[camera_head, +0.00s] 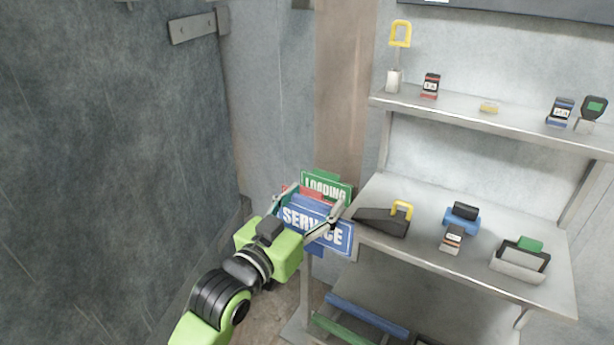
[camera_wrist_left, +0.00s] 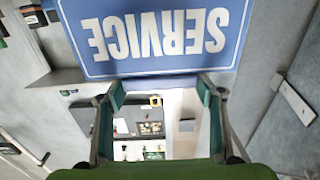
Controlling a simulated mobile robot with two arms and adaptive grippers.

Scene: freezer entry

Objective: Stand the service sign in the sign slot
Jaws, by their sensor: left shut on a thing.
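The blue service sign (camera_head: 343,240) has white letters and a white border. It is tilted in the head view and fills the top of the left wrist view (camera_wrist_left: 150,35), with its lettering upside down there. My left gripper (camera_head: 308,208) is shut on the service sign, with one finger toward each side of it. In the left wrist view the fingers (camera_wrist_left: 161,92) stand wide apart at the sign's near edge. A green loading sign (camera_head: 326,184) and a red piece (camera_head: 290,189) show just behind it. I cannot make out the sign slot; the service sign and gripper cover that area.
A metal shelf (camera_head: 470,190) stands at the right, close to the sign, with several tags, locks and holders. Blue (camera_head: 365,315) and green (camera_head: 340,330) bars lie low beneath it. A dark wall (camera_head: 110,170) fills the left, with free room before it.

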